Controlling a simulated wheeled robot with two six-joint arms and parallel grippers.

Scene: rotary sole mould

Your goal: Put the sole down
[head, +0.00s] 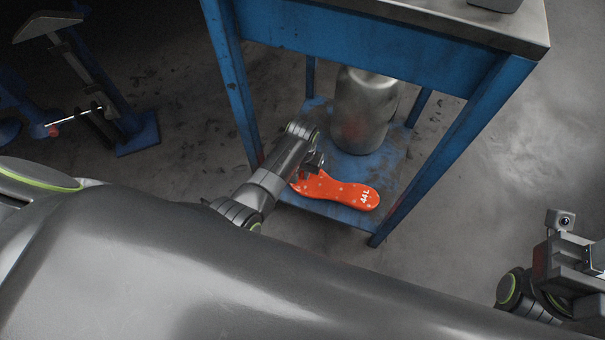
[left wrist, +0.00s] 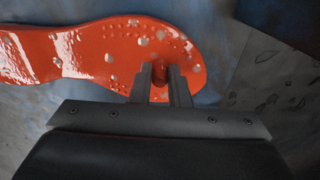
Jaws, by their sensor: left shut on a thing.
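The orange-red sole (head: 345,191), marked "44 L" and dotted with pale spots, is over the blue lower shelf (head: 346,216) of the table. My left gripper (head: 312,170) is at the sole's left end. In the left wrist view the sole (left wrist: 90,50) runs from the left edge to the middle, and my left gripper's fingers (left wrist: 165,78) are shut on the edge of its rounded end. I cannot tell whether the sole touches the shelf. My right gripper (head: 575,262) is at the far right edge, away from the table, and its fingers are not clear.
A grey metal canister (head: 362,110) stands on the shelf behind the sole. The blue table legs (head: 412,155) frame the shelf, with the tabletop (head: 440,18) above. A blue-based metal stand (head: 130,135) is on the floor at the left.

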